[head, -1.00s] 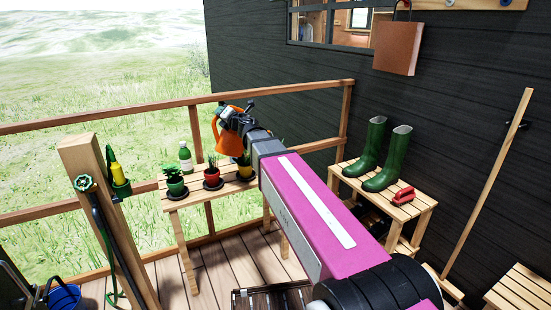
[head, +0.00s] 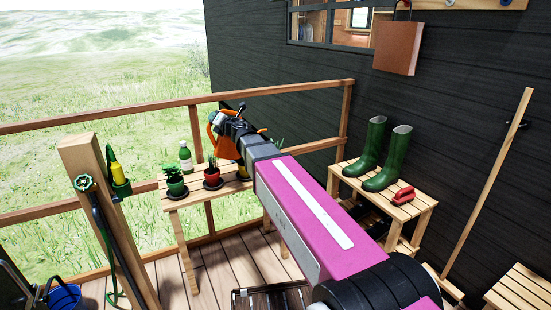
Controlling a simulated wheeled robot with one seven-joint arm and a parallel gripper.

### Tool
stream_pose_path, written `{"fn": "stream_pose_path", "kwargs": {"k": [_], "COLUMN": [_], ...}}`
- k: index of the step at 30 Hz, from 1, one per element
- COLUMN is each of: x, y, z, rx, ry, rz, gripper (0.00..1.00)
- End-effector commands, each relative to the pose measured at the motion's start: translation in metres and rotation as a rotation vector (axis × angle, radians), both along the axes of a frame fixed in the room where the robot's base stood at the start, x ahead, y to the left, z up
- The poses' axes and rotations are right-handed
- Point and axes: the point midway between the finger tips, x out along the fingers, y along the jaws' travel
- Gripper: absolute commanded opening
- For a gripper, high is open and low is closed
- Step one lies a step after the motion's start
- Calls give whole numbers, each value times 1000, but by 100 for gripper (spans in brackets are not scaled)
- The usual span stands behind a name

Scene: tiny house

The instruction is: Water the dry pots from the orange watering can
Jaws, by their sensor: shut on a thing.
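My gripper (head: 238,120) is shut on the orange watering can (head: 216,130), held in the air above the plant bench (head: 198,194). The can is partly hidden behind my gripper and its spout does not show clearly. A green pot (head: 175,186) and a red pot (head: 212,178) stand on dark saucers on the bench, each with a plant. A yellow pot (head: 241,172) is to their right, mostly hidden behind my arm. I cannot tell which soil is dry.
A green bottle (head: 186,158) stands at the back of the bench. A wooden railing (head: 280,93) runs behind it. A post (head: 105,210) with a tap and hose stands at left. Green boots (head: 384,160) and a red brush (head: 404,195) are on a right-hand bench.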

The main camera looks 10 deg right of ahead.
Motion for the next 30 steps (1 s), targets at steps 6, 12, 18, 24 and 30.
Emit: {"fn": "stream_pose_path", "kwargs": {"k": [6,12,18,24,30], "x": [-11,-13,-15,-17,-17], "y": [27,32,39,44,44], "z": [-16,-16,-16,-17,-17], "rx": [-150,-183,-230,-270,-270], "ry": [-61,-75,-93,-109,-109], "rz": [1,1,-1,-1,-1], "gripper": [0,0,0,0,0]}}
